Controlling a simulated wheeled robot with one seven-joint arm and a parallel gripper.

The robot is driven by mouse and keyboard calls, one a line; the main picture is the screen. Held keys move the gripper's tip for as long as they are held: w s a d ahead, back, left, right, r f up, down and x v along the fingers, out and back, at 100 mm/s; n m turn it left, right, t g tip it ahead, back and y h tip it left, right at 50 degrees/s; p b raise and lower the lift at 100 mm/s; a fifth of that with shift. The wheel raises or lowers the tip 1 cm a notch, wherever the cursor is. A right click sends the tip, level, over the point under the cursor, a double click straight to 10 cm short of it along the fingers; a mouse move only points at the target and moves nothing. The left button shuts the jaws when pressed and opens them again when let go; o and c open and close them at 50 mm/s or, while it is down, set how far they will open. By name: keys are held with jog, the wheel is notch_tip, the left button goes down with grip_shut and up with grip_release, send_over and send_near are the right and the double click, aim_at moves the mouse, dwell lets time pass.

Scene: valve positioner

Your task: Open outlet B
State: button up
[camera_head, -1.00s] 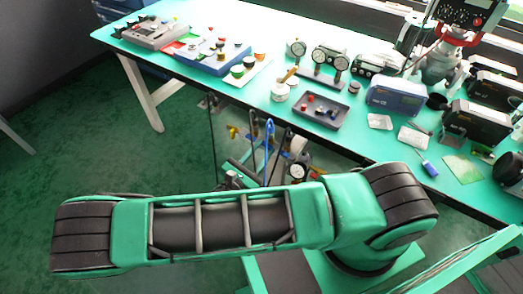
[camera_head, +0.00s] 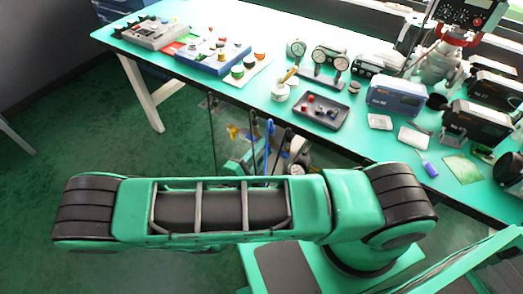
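Below the bench, partly behind a clear panel, is a group of pipes and fittings with a blue upright lever (camera_head: 269,134). A red and white round part (camera_head: 297,146) sits to its right, and a small yellow part (camera_head: 233,132) to its left. I cannot tell which of these is outlet B, and no label is readable. My green and black arm crosses the front of the picture and hides the lower part of this group. My gripper does not show clearly; it is hidden behind or beyond the arm.
The long green bench (camera_head: 255,92) runs above the fittings. It carries a blue box (camera_head: 397,97), a dark tray (camera_head: 320,111), gauges (camera_head: 341,64) and a blue control panel (camera_head: 213,56). A white bench leg (camera_head: 143,94) stands at left. The green floor at left is clear.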

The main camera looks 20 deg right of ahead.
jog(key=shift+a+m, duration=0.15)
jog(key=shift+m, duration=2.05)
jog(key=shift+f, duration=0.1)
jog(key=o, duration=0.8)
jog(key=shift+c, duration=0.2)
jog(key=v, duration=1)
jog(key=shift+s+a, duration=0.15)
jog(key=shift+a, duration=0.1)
